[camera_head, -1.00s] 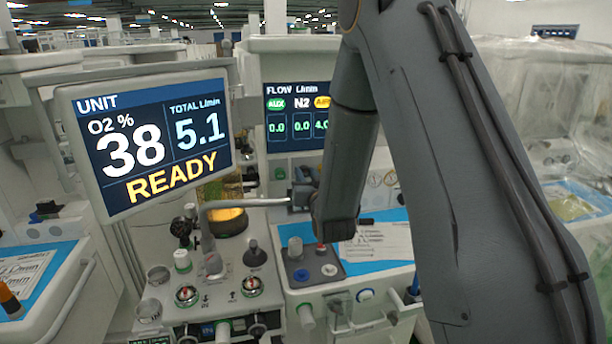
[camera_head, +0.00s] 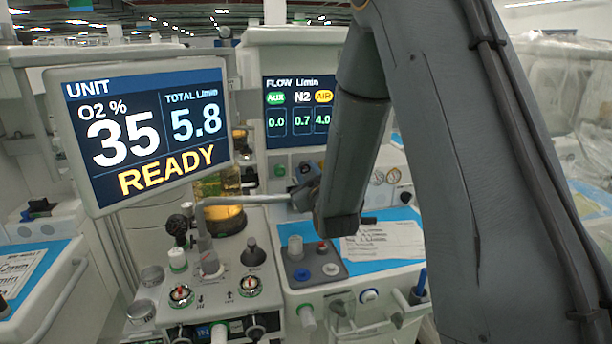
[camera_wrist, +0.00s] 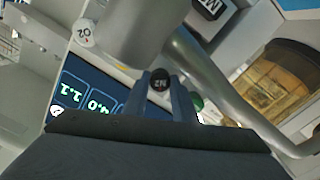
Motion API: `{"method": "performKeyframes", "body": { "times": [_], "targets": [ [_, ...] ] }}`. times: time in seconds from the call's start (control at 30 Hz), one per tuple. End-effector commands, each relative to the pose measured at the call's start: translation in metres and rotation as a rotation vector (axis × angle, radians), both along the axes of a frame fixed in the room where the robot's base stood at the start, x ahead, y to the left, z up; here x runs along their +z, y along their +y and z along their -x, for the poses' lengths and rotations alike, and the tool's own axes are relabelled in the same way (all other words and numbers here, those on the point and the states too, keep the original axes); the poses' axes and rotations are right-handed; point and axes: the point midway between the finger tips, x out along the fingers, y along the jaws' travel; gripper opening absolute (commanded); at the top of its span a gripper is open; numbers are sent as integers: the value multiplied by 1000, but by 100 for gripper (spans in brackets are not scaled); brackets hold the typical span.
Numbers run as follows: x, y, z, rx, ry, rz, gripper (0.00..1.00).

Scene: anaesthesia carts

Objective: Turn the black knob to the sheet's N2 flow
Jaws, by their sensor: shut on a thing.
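The black knob (camera_wrist: 160,80), marked N2, sits between the two fingers of my gripper (camera_wrist: 161,88) in the wrist view. My gripper is shut on it. In the head view my arm hides most of the knob and the fingertips, below the flow display (camera_head: 297,112). That display reads AUX 0.0, N2 0.7 and AIR 4.0. The unit screen (camera_head: 145,135) reads O2 35 %, total 5.8 L/min and READY. A printed sheet (camera_head: 385,241) lies on a blue mat (camera_head: 358,267) at the right; its text is too small to read.
A grey pipe (camera_head: 245,200) runs close by the gripper and also crosses the wrist view (camera_wrist: 225,95).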

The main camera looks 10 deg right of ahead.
Motion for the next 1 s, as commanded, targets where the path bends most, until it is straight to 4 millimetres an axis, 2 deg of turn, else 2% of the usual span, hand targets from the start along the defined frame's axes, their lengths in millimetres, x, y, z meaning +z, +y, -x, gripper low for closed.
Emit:
{"method": "performKeyframes", "body": {
  "times": [0.3, 0.83, 0.87, 0.93, 1.0],
  "targets": [
    [0, 1, 0, 1, -2, 122, 2],
    [1, 1, 0, 1, -2, 144, 2],
    [1, 1, 0, 1, -3, 144, 30],
    [1, 1, 0, 1, -2, 144, 42],
    [1, 1, 0, 1, -2, 144, 43]
  ]
}}
